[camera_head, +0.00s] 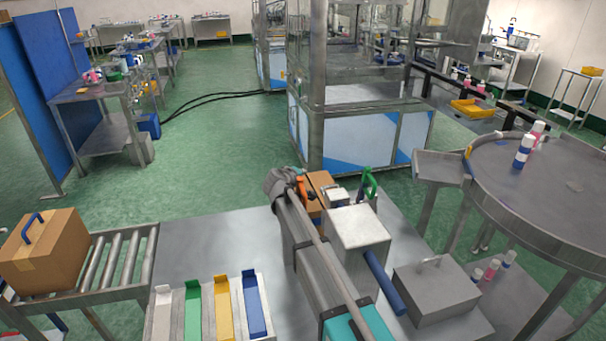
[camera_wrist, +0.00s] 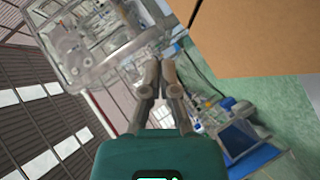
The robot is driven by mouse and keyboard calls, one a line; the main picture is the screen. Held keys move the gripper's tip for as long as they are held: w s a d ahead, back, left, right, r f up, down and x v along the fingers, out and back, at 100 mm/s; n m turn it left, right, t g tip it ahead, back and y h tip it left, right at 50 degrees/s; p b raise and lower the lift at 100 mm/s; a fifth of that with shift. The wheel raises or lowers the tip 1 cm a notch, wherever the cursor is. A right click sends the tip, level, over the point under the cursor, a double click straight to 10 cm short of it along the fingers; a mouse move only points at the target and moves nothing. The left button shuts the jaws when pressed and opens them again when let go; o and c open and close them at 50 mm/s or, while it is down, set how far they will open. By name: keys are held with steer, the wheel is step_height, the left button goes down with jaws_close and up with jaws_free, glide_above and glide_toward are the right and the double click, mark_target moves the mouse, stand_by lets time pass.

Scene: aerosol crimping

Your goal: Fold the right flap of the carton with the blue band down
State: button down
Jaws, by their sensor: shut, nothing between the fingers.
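My gripper (camera_wrist: 163,70) shows in the wrist view with its two grey fingers together and nothing between them. A plain brown cardboard surface (camera_wrist: 268,38) fills the upper right of that view, apart from the fingertips; I cannot tell whether it is a flap or a side. In the head view, an open-looking brown carton (camera_head: 320,181) stands at the far edge of the steel table, partly hidden by my arm.
A closed carton with a blue handle (camera_head: 45,252) sits on a roller conveyor (camera_head: 120,262) at left. A grey box (camera_head: 357,236), a green-handled tool (camera_head: 370,183) and a lidded metal box (camera_head: 436,292) crowd the right. Coloured trays (camera_head: 225,310) lie in front; table left of my arm is clear.

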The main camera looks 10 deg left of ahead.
steer(key=shift+s+a+f+b, duration=0.3)
steer(key=shift+s+a+f, duration=0.05)
steer(key=shift+a, duration=0.3)
steer(key=shift+r, duration=0.15)
stand_by(0.4)
steer(key=s+d+r+p, duration=0.3)
steer(key=s+r+p, duration=0.3)
steer(key=r+p, duration=0.4)
steer(key=shift+s+d+r+p, duration=0.15)
steer(key=shift+r+p, duration=0.25)
steer(key=shift+p, duration=0.15)
steer(key=shift+r, duration=0.1)
stand_by(0.8)
